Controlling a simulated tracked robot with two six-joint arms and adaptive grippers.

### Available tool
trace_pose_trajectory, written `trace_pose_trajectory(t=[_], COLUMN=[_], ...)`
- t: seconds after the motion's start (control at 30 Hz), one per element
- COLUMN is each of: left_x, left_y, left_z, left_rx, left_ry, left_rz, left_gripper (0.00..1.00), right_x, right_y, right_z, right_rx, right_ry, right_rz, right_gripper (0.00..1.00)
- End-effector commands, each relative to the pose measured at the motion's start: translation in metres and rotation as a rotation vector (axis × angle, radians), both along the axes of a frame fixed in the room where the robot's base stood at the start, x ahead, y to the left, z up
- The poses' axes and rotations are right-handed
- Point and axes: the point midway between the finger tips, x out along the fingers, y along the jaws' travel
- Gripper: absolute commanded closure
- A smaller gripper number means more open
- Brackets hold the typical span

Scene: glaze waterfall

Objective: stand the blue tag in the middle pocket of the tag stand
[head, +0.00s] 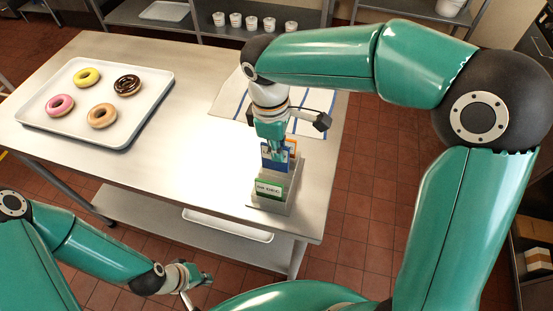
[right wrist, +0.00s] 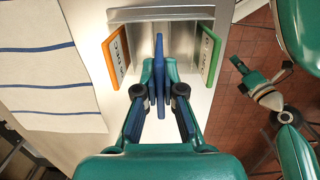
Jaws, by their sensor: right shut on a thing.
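The tag stand (head: 291,197) is a grey holder near the table's right front corner; it also shows in the right wrist view (right wrist: 150,14). A green tag (head: 268,190) stands at its near end and an orange tag (head: 293,148) at its far end. My right gripper (right wrist: 160,88) points down over the stand, shut on the blue tag (right wrist: 159,50). The blue tag is edge-on between the orange tag (right wrist: 117,57) and the green tag (right wrist: 208,57), apart from both. I cannot tell how deep its lower edge sits. My left gripper (head: 196,280) is low at the front, off the table.
A white tray (head: 60,132) with several donuts lies on the table's left. A striped cloth (head: 228,100) lies behind the stand. The steel table (head: 180,155) is bare between tray and stand. Shelves with several small cups (head: 236,20) stand behind.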

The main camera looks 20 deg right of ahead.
Motion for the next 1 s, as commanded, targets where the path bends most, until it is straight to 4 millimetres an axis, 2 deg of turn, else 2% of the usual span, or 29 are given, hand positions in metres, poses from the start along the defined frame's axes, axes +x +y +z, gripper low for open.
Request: trace_pose_trajectory(t=[0.4,0.73,0.8,0.9,1.0], left_x=[0.000,0.000,0.000,0.000,0.000], left_y=[0.000,0.000,0.000,0.000,0.000], left_z=[0.003,0.001,0.001,0.001,0.001], left_rx=[0.000,0.000,0.000,0.000,0.000], left_ry=[0.000,0.000,0.000,0.000,0.000], left_rz=[0.000,0.000,0.000,0.000,0.000], left_gripper=[1.00,1.00,1.00,1.00,1.00], right_x=[-0.001,0.000,0.000,0.000,0.000], right_y=[-0.001,0.000,0.000,0.000,0.000], right_z=[-0.044,-0.047,-0.046,-0.046,-0.046], right_rx=[0.000,0.001,0.001,0.000,0.000], right_ry=[0.002,0.000,0.000,0.001,0.001], right_rz=[-0.001,-0.002,-0.002,-0.002,-0.002], right_gripper=[1.00,1.00,0.85,0.68,0.68])
